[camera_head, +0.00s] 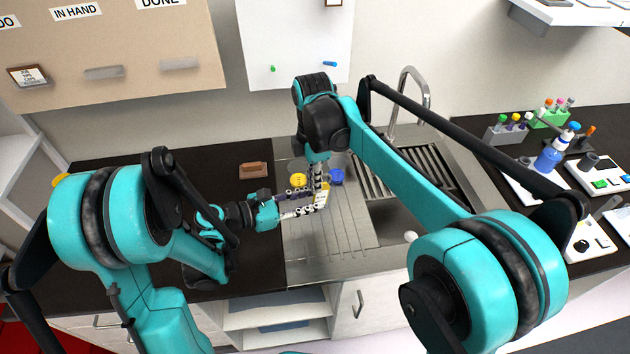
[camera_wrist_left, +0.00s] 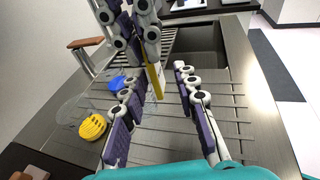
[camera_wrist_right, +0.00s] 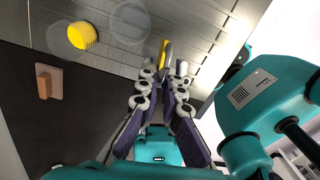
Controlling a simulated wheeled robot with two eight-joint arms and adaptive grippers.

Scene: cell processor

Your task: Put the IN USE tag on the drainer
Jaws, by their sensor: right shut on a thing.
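A thin yellow piece, probably the IN USE tag (camera_wrist_right: 165,54), is held in my right gripper (camera_wrist_right: 163,76). It also shows as a yellow strip in the left wrist view (camera_wrist_left: 155,82); no lettering is readable. My right gripper, pointing down in the head view (camera_head: 320,186), is shut on it above the grooved steel drainer (camera_head: 345,240). My left gripper (camera_wrist_left: 157,88) is open, its fingers on either side of the lower end of the yellow strip in its wrist view. In the head view the two grippers overlap, so contact cannot be told.
Clear vessels with a yellow lid (camera_head: 298,180) and a blue lid (camera_head: 337,177) stand on the drainer beside the grippers. A brown block (camera_head: 253,170) lies on the dark counter. The sink and tap (camera_head: 425,100) are to the right. The drainer's front is clear.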

